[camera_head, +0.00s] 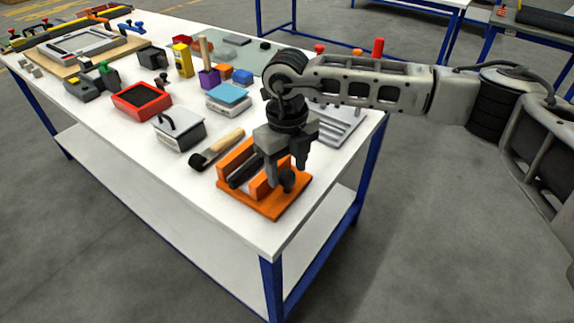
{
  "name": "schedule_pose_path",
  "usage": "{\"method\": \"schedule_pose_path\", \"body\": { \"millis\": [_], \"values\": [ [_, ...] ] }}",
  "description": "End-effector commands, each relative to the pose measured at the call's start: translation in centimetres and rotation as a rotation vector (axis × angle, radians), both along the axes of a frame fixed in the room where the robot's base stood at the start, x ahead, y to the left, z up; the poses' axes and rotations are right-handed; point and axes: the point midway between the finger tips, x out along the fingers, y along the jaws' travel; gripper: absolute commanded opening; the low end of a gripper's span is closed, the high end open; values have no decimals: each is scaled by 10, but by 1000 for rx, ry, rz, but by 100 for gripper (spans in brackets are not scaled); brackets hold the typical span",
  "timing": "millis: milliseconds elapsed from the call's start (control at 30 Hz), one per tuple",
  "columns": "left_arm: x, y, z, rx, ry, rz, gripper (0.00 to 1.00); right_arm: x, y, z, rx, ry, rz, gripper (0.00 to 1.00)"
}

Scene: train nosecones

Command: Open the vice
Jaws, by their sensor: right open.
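The vice (265,202) is orange with dark parts and sits at the near right corner of the white table. My right gripper (287,166) is right over the vice, pointing down, with its arm coming in from the right. Its jaws are open. A dark round part of the vice (288,181), which looks like its handle end, is just below the fingers. I cannot tell whether the fingers touch it. The gripper hides part of the vice's right side. My left gripper is not in view.
A wooden-handled tool (222,146) lies close behind the vice to the left. A grey box with a black handle (180,131), a red tray (141,102) and a blue-topped box (228,95) stand farther back. The table's front edge (180,207) is mostly clear.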

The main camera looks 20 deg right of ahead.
Motion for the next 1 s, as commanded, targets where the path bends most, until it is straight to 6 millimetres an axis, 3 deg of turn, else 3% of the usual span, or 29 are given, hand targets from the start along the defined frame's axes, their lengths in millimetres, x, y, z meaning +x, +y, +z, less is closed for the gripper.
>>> {"method": "schedule_pose_path", "body": {
  "millis": [400,567,1000],
  "values": [
    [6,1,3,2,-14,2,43,0,0,-9,0,0,1,52],
    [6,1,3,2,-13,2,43,0,0,-9,0,0,1,8],
    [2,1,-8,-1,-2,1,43,0,0,-10,0,-2,69,8]
  ]
}}
